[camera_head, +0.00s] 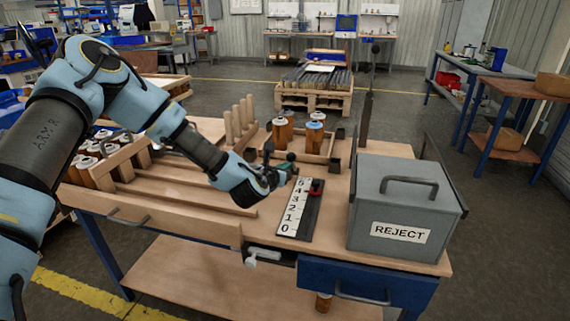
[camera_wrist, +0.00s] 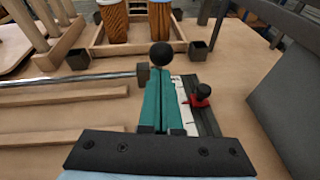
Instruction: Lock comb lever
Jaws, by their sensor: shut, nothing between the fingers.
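A black ball knob (camera_wrist: 161,55) stands just beyond my fingertips in the wrist view, beside a dark block (camera_wrist: 143,74) at the end of a metal rod (camera_wrist: 75,82). The knob also shows in the head view (camera_head: 291,157); it looks like the comb lever's handle, but its arm is mostly hidden. My gripper (camera_wrist: 166,82) has its teal fingers together, with nothing between them, pointing at the knob. In the head view my gripper (camera_head: 289,170) is over the bench beside the number scale. I cannot tell whether it touches the knob.
A number scale (camera_head: 296,207) with a red slider (camera_head: 316,187) lies below and right of my gripper. The grey REJECT box (camera_head: 404,204) stands to the right. A tall dark post (camera_head: 367,103) rises behind. Cartridges (camera_head: 281,134) stand in a wooden tray; wooden rails (camera_head: 199,182) lie left.

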